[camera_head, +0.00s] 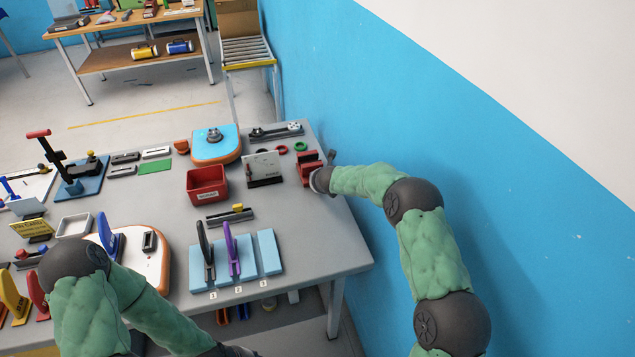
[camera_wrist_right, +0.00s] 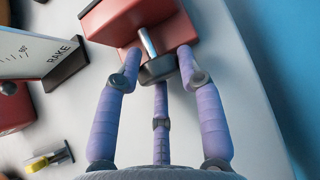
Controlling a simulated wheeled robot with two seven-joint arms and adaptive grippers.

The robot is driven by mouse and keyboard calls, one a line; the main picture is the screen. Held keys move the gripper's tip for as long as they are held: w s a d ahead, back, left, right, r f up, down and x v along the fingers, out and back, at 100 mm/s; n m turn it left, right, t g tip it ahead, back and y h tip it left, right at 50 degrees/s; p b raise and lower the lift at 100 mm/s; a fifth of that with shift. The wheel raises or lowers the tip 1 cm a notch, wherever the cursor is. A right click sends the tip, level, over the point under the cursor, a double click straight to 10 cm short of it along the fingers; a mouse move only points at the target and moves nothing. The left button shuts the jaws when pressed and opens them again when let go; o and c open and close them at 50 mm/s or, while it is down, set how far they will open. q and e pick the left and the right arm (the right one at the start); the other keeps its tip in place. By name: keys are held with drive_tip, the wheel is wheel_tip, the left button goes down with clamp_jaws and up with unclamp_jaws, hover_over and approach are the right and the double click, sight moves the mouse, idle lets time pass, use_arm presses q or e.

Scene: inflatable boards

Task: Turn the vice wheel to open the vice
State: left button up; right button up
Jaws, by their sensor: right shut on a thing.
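The red vice (camera_head: 308,167) stands near the right edge of the table, by the blue wall. In the right wrist view its red body (camera_wrist_right: 125,18) fills the top, with a shiny metal screw running to a dark grey wheel (camera_wrist_right: 158,70). My right gripper (camera_wrist_right: 158,66) has three purple fingers shut around this wheel, one on each side and one below. In the head view my right wrist covers the fingers and the wheel. The gap between the vice jaws cannot be judged. My left arm bends across the lower left; its gripper is not in view.
A white angle board marked RAKE (camera_wrist_right: 40,58) stands left of the vice. A red bin (camera_head: 207,186), a blue and orange board (camera_head: 215,150) and light blue blocks with upright handles (camera_head: 268,252) share the table. The blue wall (camera_head: 480,190) is close on the right.

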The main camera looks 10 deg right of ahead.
drive_tip(key=shift+w+a+r+n+h+b, duration=0.15)
drive_tip(key=shift+r+n+h+b, duration=0.1)
drive_tip(key=shift+h+b, duration=0.3)
drive_tip(key=shift+w+a+r+n+h+b, duration=0.1)
drive_tip(key=shift+n+h+b, duration=0.2)
drive_tip(key=shift+b, duration=0.3)
drive_tip(key=shift+a+r+n+t+h+b, duration=0.15)
drive_tip(key=shift+n+t+h+b, duration=0.2)
drive_tip(key=shift+h, duration=0.6)
drive_tip(key=shift+n+h, duration=0.5)
drive_tip(key=shift+h, duration=0.3)
drive_tip(key=shift+a, duration=0.1)
drive_tip(key=o, duration=1.1)
drive_tip(key=shift+w, duration=0.1)
drive_tip(key=shift+o, duration=0.4)
drive_tip(key=shift+a, duration=0.15)
drive_tip(key=shift+f, duration=0.2)
drive_tip(key=shift+f, duration=0.1)
